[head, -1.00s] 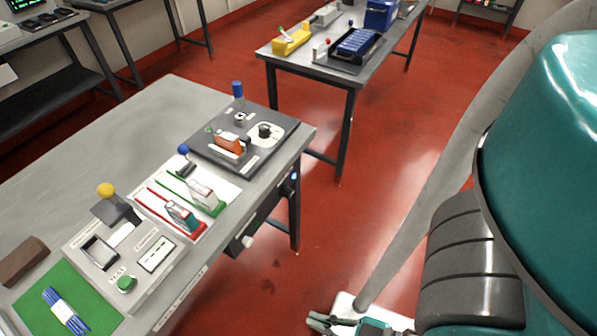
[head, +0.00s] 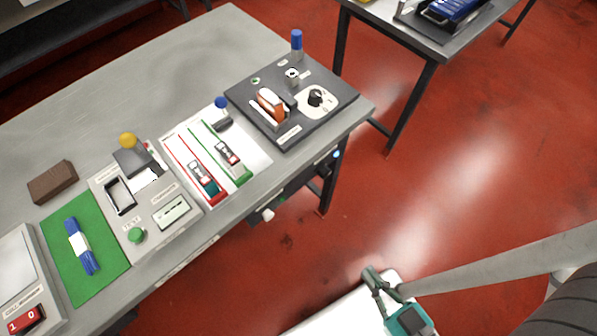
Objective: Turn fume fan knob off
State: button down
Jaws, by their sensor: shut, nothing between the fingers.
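Two knobs show, and I cannot read which one is marked for the fume fan. A black knob (head: 315,97) sits on a round-ended white plate on the dark panel (head: 335,79) at the table's right end. A pale knob (head: 267,215) sticks out below the table's front edge, by a dark unit (head: 285,197) mostly hidden under the top. My gripper (head: 371,274) is shut and empty, low at the bottom centre, well away from the table and both knobs.
The grey table (head: 180,62) also carries a red-and-green marked board (head: 178,142), a grey test box (head: 105,207), a green mat (head: 68,282) and a brown block (head: 52,182). A second table (head: 412,56) stands at the back right. Red floor between is clear.

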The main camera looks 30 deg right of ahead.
aim_at(322, 170)
jog(key=k+z, duration=0.35)
jog(key=k+l+z, duration=0.15)
jog(key=z, duration=0.2)
